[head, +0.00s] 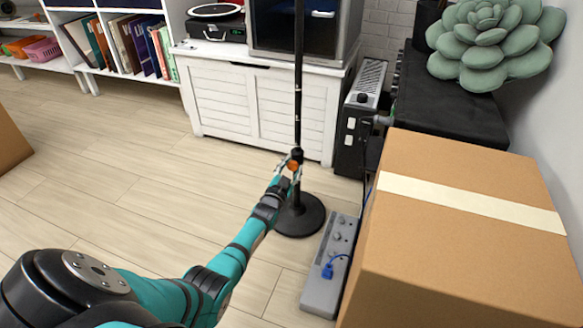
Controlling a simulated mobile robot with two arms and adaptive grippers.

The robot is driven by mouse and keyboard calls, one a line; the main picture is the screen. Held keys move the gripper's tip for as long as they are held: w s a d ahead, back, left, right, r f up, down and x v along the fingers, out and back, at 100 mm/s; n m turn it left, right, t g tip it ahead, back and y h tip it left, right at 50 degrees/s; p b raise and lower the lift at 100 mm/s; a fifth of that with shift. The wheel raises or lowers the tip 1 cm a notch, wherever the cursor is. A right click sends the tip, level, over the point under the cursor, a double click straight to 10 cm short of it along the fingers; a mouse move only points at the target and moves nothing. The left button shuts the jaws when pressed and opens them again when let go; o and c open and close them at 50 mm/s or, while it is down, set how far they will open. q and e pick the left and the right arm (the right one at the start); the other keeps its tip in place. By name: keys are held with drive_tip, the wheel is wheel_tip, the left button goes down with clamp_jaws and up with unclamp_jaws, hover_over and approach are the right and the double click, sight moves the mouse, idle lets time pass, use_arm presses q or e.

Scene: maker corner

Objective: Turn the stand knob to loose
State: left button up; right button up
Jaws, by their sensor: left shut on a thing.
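A black stand (298,100) rises upright from a round black base (300,221) on the wood floor. An orange knob (293,165) sits on the stand's pole, low above the base. My left gripper (290,168) reaches in from the lower left and is shut on the knob. The fingers cover part of the knob, so its turn position cannot be read. My right gripper is not in view.
A large taped cardboard box (470,240) fills the right side. A grey power strip (327,270) with a blue plug lies beside the base. A white cabinet (262,105) stands behind the stand.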

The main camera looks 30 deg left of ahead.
use_arm(q)
drive_tip(key=shift+f, duration=0.1)
idle(0.4)
drive_tip(key=o, duration=1.2)
drive_tip(key=shift+c, duration=0.2)
drive_tip(key=shift+s, duration=0.1)
drive_tip(key=v, duration=1.2)
